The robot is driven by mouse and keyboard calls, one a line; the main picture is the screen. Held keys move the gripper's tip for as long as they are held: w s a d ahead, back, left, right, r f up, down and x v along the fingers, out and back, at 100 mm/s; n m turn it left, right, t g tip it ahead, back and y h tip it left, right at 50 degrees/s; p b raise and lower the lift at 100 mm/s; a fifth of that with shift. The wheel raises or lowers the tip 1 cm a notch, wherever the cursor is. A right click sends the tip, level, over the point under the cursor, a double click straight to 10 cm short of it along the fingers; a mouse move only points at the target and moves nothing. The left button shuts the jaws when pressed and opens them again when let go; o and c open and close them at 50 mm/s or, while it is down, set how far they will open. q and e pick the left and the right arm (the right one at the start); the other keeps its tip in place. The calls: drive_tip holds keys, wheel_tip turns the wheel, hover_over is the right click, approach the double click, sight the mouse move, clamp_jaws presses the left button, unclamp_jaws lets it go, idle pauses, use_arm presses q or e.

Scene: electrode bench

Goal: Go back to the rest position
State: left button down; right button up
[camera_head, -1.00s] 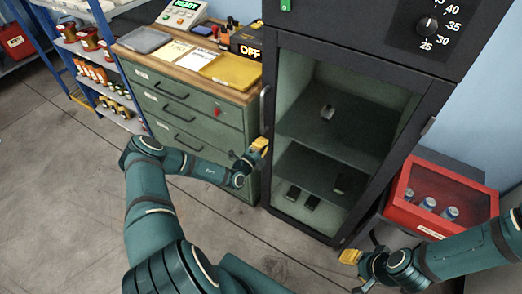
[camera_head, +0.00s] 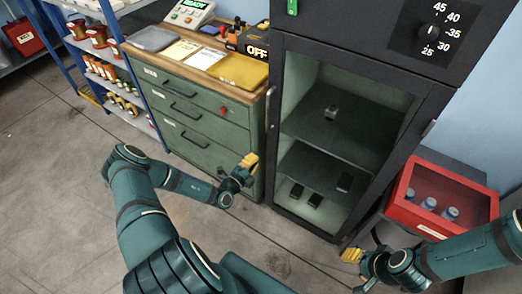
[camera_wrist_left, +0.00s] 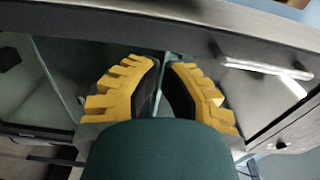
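My left gripper (camera_head: 249,161) is in front of the green drawer cabinet's right edge, left of and below the handle of the black cabinet (camera_head: 273,148). In the left wrist view the yellow fingertips of this gripper (camera_wrist_left: 163,66) come close together with nothing held between them. My right gripper (camera_head: 351,255) is low at the right, in front of the black cabinet's lower right corner. It looks empty, but its finger gap does not show.
The black cabinet's glass door looks shut, with small dark items on its shelves. A green drawer cabinet (camera_head: 198,128) stands left of it. A red box (camera_head: 408,218) with cans stands at the right. The floor (camera_head: 60,190) at the left is clear.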

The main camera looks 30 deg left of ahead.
use_arm(q)
drive_tip(key=s, duration=0.3)
drive_tip(key=shift+s, duration=0.2)
drive_tip(key=shift+r, duration=0.1)
drive_tip(key=s+d+r+m+g+h, duration=0.1)
drive_tip(key=s+d+m+g+h, duration=0.1)
drive_tip(key=d+m+g+h, duration=0.35)
drive_tip(key=s+d+r+m+g+h, duration=0.1)
drive_tip(key=s+d+m+g+h, duration=0.15)
drive_tip(key=d+m, duration=0.6)
drive_tip(key=s+d+r+m+g+h, duration=0.1)
drive_tip(key=s+d+m+g+h, duration=0.15)
drive_tip(key=d+m+h, duration=0.45)
drive_tip(key=s+d+f+m+g+y, duration=0.1)
drive_tip(key=s+d+m+g+y, duration=0.4)
drive_tip(key=s+m+g+y, duration=0.8)
drive_tip(key=w+r+m+t, duration=0.4)
drive_tip(key=m+t, duration=0.3)
drive_tip(key=m, duration=1)
drive_tip(key=shift+w+a+r+m+h, duration=0.25)
drive_tip(key=shift+w+r+m+h, duration=0.1)
drive_tip(key=shift+r+m+h, duration=0.05)
